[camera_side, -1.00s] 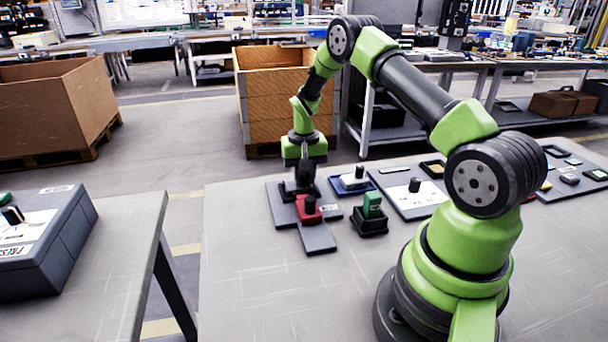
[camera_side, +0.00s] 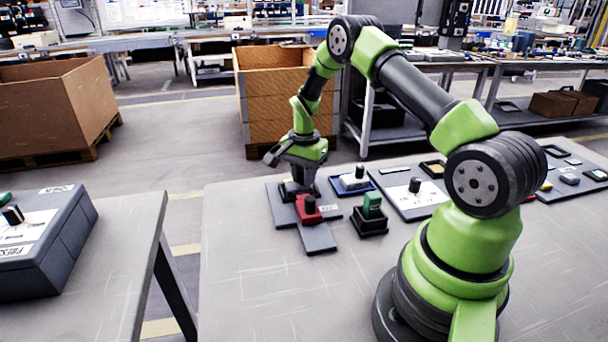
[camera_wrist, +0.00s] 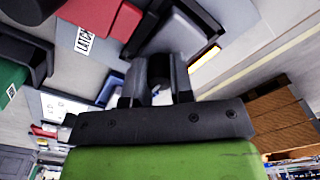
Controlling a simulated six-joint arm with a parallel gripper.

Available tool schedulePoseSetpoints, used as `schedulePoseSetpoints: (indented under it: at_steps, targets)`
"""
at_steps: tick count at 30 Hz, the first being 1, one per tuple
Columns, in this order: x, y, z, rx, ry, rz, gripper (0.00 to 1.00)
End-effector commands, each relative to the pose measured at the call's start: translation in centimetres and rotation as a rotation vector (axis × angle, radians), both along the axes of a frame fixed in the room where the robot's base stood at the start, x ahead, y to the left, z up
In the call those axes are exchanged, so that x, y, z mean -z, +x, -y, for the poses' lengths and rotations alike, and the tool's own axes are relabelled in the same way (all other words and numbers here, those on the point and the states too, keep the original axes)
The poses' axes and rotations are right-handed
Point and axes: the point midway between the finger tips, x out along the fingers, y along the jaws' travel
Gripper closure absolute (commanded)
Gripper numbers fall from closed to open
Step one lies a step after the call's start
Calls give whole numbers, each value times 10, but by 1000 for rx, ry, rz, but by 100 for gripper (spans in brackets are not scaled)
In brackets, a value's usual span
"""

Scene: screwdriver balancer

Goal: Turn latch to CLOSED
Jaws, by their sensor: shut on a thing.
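The latch fixture is a dark grey plate (camera_side: 278,211) on the bench in the side view, with a dark raised base. The wrist view shows the plate with a white LATCH label (camera_wrist: 85,40). My gripper (camera_wrist: 157,84) points down over the fixture, its dark fingers shut on the latch handle. The handle is mostly hidden between the fingers. In the side view my gripper (camera_side: 297,181) is seen from behind the wrist, its tips against the dark base. I cannot read the latch's OPEN or CLOSED marks. A yellow strip (camera_wrist: 205,59) shows beside the fixture.
A red block with a black knob (camera_side: 308,208) stands close in front of my gripper. A green piece in a black holder (camera_side: 371,208) and a blue-edged tray (camera_side: 351,185) are to the right. The bench front left is clear.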

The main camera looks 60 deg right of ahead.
Motion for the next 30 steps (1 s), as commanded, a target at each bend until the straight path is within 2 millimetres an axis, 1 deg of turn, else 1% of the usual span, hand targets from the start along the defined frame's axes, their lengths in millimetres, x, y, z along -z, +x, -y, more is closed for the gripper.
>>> schedulePoseSetpoints:
  at_steps: [6,17,18,21,30]
  targets:
    - [0,0,0,31,0,0,100]
    - [0,0,0,33,0,0,100]
    - [0,0,0,33,0,0,74]
    - [0,0,0,33,0,0,52]
    - [-2,0,0,32,-1,1,52]
